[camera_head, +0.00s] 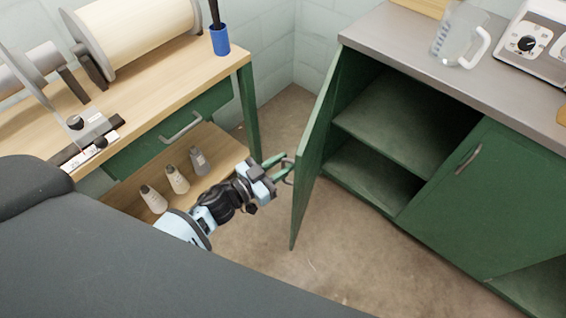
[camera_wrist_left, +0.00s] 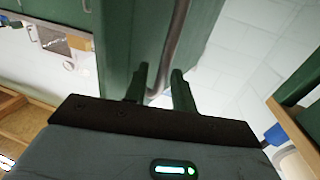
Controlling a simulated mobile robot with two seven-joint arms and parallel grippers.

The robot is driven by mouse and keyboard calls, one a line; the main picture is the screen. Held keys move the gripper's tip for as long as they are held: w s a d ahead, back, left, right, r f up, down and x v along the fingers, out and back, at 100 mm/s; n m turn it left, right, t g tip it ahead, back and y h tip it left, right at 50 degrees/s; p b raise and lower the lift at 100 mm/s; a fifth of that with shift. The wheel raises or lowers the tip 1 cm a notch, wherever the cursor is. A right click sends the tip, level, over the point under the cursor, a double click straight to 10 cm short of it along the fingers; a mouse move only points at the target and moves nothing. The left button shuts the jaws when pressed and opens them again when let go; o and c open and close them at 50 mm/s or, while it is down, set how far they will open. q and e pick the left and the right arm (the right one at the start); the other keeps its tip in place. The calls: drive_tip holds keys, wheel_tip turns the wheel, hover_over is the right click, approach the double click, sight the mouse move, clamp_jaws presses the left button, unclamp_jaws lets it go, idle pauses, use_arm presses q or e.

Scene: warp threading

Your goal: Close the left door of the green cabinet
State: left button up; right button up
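The green cabinet (camera_head: 460,215) stands at the right under a grey top. Its left door (camera_head: 313,155) is swung wide open, showing empty shelves inside, and its right door is shut. My left gripper (camera_head: 276,164) is at the handle (camera_head: 289,171) on the outer face of the left door. In the left wrist view, the two fingers (camera_wrist_left: 160,88) are apart, with the curved metal handle (camera_wrist_left: 177,40) reaching between them. A gap shows beside the handle, so the fingers do not look clamped on it. My right gripper is not in view.
A wooden workbench (camera_head: 150,85) with a green drawer stands at the left, with several small bottles (camera_head: 177,179) on its lower shelf. A glass jug (camera_head: 460,35) and a device (camera_head: 535,42) sit on the cabinet top. The floor (camera_head: 345,245) before the cabinet is clear.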

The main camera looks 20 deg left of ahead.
use_arm(q)
drive_tip(key=shift+w+d, duration=0.15)
clamp_jaws()
drive_tip(key=shift+d, duration=0.1)
idle(0.3)
